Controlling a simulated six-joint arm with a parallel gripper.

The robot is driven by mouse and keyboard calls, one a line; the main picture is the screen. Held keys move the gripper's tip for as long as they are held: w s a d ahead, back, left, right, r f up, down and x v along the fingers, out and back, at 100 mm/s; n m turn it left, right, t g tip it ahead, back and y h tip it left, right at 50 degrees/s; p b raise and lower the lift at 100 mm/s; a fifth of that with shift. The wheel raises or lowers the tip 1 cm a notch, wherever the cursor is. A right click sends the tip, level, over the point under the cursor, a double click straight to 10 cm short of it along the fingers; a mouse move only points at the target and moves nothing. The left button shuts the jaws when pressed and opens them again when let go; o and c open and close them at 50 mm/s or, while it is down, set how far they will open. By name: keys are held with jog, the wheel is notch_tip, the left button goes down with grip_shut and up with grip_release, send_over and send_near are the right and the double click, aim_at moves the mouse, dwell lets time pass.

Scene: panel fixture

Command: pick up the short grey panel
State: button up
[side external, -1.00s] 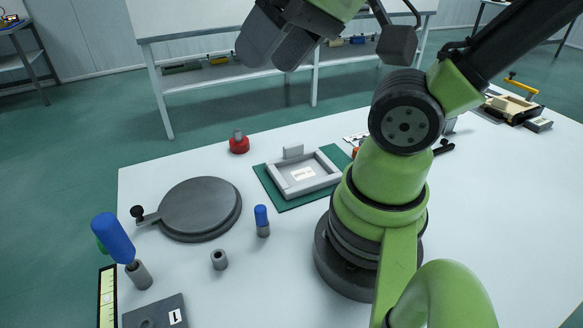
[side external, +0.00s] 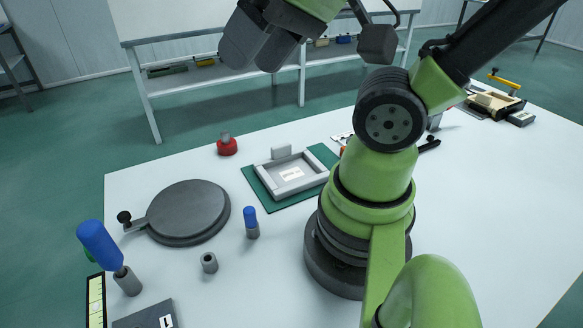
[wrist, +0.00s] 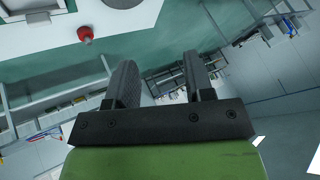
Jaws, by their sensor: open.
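A short light-grey panel (side external: 281,152) stands upright at the back edge of a grey rectangular frame (side external: 262,176), which sits on a green mat (side external: 322,151). I cannot tell whether the panel is touching the frame. My gripper (wrist: 161,75) is open, with its two dark ribbed fingers apart and nothing between them. It is raised high above the table and away from the frame. In the wrist view it faces the shelving and the far room, and the panel cannot be made out there.
A red piece with a grey knob (side external: 227,147) stands left of the mat. A round grey plate (side external: 187,212), a blue-topped peg (side external: 250,222) and a small grey cylinder (side external: 209,263) lie nearer. A large blue-handled tool (side external: 100,245) stands front left.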

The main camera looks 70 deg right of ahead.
jog(key=n+g+h, duration=0.4)
jog(key=n+g, duration=0.5)
jog(key=n, duration=0.4)
send_over(281, 145)
jog(key=w+a, duration=0.2)
jog(key=w+a+f+x, duration=0.1)
jog(key=w+a+x, duration=0.1)
jog(key=x, duration=0.8)
jog(key=w+a+x, duration=0.1)
jog(key=x, duration=1.3)
jog(key=shift+s+a+f, duration=0.15)
jog(key=shift+s+f, duration=0.05)
jog(key=shift+s, duration=0.05)
jog(key=x, duration=0.5)
jog(key=shift+s+d+f, duration=0.15)
jog(key=shift+d+f, duration=0.1)
jog(key=shift+d, duration=0.05)
grip_shut()
